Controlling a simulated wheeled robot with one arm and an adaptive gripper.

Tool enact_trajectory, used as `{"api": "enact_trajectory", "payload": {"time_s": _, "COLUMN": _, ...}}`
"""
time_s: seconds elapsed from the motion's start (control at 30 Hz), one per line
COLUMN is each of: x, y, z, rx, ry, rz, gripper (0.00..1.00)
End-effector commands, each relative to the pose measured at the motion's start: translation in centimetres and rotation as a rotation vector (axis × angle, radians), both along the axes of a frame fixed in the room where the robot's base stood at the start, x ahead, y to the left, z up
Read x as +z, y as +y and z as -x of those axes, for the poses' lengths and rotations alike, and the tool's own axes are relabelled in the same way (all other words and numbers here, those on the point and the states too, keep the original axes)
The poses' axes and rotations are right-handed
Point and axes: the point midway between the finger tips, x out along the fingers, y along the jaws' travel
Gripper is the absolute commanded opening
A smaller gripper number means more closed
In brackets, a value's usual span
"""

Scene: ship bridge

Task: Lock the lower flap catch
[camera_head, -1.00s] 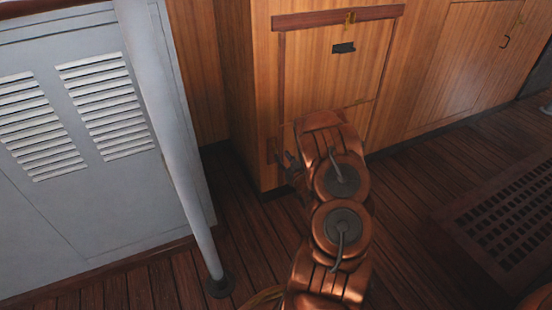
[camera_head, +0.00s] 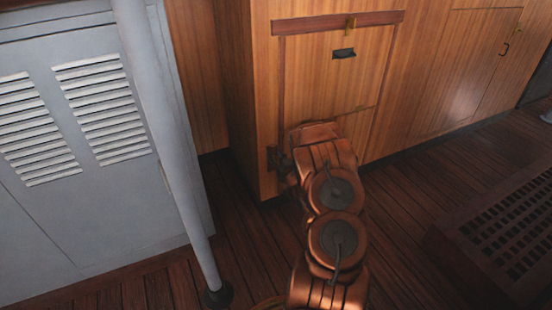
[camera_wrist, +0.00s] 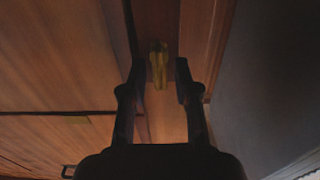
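In the wrist view a small brass catch (camera_wrist: 158,62) shows between the two dark fingers of my gripper (camera_wrist: 160,72). The catch lies lengthwise along the picture's vertical, over a wooden strip. The fingers are apart, one on each side of it; I cannot tell whether they touch it. In the head view my gripper (camera_head: 279,160) is at the lower left of the panelled flap (camera_head: 318,85), partly behind my copper arm. The lower catch is hidden there. Another brass catch (camera_head: 350,24) sits on the dark rail above the flap.
A black recessed pull (camera_head: 344,53) is in the flap. A grey post (camera_head: 170,150) and a grey louvred cabinet (camera_head: 95,190) stand to the left. A raised floor grating (camera_head: 495,240) lies to the right.

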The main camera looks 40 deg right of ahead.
Motion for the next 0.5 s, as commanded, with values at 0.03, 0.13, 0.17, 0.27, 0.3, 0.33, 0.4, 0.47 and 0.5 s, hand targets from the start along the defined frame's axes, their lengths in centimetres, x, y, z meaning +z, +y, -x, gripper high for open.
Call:
{"api": "enact_trajectory", "payload": {"time_s": 0.03, "x": 0.00, "y": -0.01, "z": -0.03, "rx": 0.000, "ry": 0.000, "rz": 0.000, "gripper": 0.31}}
{"api": "enact_trajectory", "payload": {"time_s": 0.13, "x": 0.00, "y": -0.01, "z": 0.01, "rx": 0.000, "ry": 0.001, "rz": 0.000, "gripper": 0.31}}
{"api": "enact_trajectory", "payload": {"time_s": 0.17, "x": 0.00, "y": -0.01, "z": 0.01, "rx": 0.000, "ry": 0.001, "rz": 0.000, "gripper": 0.31}}
{"api": "enact_trajectory", "payload": {"time_s": 0.27, "x": 0.00, "y": -0.01, "z": 0.03, "rx": 0.000, "ry": 0.001, "rz": 0.000, "gripper": 0.21}}
{"api": "enact_trajectory", "payload": {"time_s": 0.3, "x": -0.01, "y": -0.01, "z": 0.03, "rx": -0.001, "ry": 0.001, "rz": 0.000, "gripper": 0.17}}
{"api": "enact_trajectory", "payload": {"time_s": 0.33, "x": 0.01, "y": -0.01, "z": 0.03, "rx": -0.001, "ry": 0.001, "rz": 0.000, "gripper": 0.14}}
{"api": "enact_trajectory", "payload": {"time_s": 0.4, "x": 0.00, "y": -0.01, "z": 0.04, "rx": 0.000, "ry": 0.001, "rz": 0.000, "gripper": 0.07}}
{"api": "enact_trajectory", "payload": {"time_s": 0.47, "x": 0.00, "y": -0.01, "z": 0.04, "rx": 0.000, "ry": 0.001, "rz": 0.000, "gripper": 0.01}}
{"api": "enact_trajectory", "payload": {"time_s": 0.5, "x": -0.01, "y": 0.00, "z": 0.05, "rx": 0.000, "ry": 0.001, "rz": 0.000, "gripper": 0.00}}
